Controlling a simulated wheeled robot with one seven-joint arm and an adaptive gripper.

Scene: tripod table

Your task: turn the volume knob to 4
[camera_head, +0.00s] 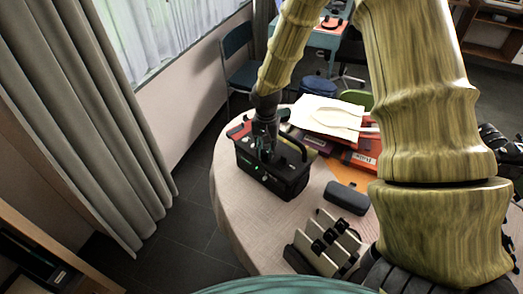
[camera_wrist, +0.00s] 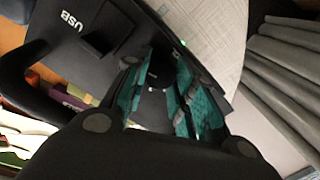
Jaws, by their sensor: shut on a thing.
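A black box-shaped device (camera_head: 283,185) with a handle stands near the left edge of the round table. Its top panel carries small controls and a lit green light. In the wrist view the panel (camera_wrist: 112,62) shows the label "USB". My gripper (camera_head: 265,155) reaches down onto the panel from above. In the wrist view its teal-padded fingers (camera_wrist: 163,95) are close around a small dark knob (camera_wrist: 157,88), mostly hidden between them. The knob's pointer and scale cannot be read.
The table (camera_head: 232,207) has a pale cloth, bare in front of the device. A dark case (camera_head: 346,196) and a rack with dark items (camera_head: 325,245) stand to the right. Papers (camera_head: 328,117) and books lie behind. A grey curtain (camera_head: 85,110) hangs at left.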

